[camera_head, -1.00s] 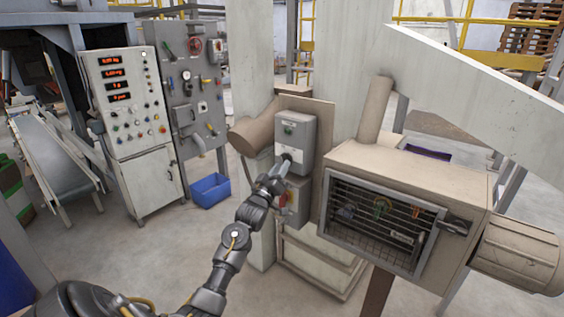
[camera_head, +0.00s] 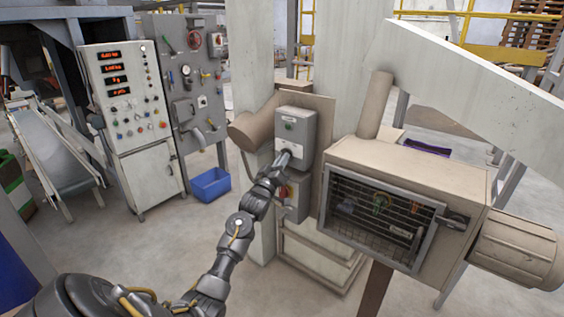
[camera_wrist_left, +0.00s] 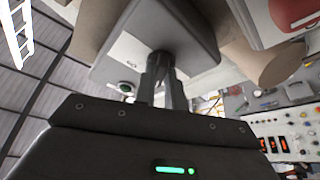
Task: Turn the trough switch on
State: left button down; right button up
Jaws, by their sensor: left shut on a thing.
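A grey switch box (camera_head: 303,125) is mounted on a tan board beside a pale column, with a small round green lamp or button (camera_head: 290,126) on its upper front. My left gripper (camera_head: 285,156) reaches up to the lower front of this box. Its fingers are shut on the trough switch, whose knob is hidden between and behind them. My right gripper is not in view.
A lower grey box (camera_head: 299,198) with a red and yellow handle (camera_head: 283,192) is right below, close to my wrist. A tan housing with a grille (camera_head: 385,220) stands to the right. A control cabinet (camera_head: 148,180) and blue bin (camera_head: 210,185) are at the left.

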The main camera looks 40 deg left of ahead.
pick_arm(q)
jog(key=shift+f, duration=0.1)
jog(key=m+h+b, duration=0.2)
jog(key=m, duration=0.1)
jog(key=shift+a+f+t+b, duration=0.15)
jog(key=shift+t+b, duration=0.15)
jog(key=shift+t, duration=0.1)
jog(key=m+h+b, duration=0.1)
jog(key=m, duration=0.2)
jog(key=m+h+b, duration=0.1)
jog(key=m+b, duration=0.1)
jog(key=shift+a+m+h, duration=0.2)
jog(key=shift+m+h, duration=0.1)
jog(key=shift+m, duration=0.1)
jog(key=m+h+b, duration=0.2)
jog(key=m+h, duration=0.1)
jog(key=m, duration=0.2)
jog(key=shift+a+m+b, duration=0.1)
jog(key=shift+m+b, duration=0.2)
jog(key=shift+b, duration=0.05)
jog(key=shift+r+m+h+b, duration=0.2)
jog(key=shift+m+h+b, duration=0.35)
jog(key=shift+m, duration=0.75)
jog(key=shift+m+g+h, duration=0.25)
jog(key=shift+m+g, duration=0.05)
jog(key=c, duration=1.5)
grip_release()
jog(key=shift+o, duration=0.2)
jog(key=shift+a, duration=0.1)
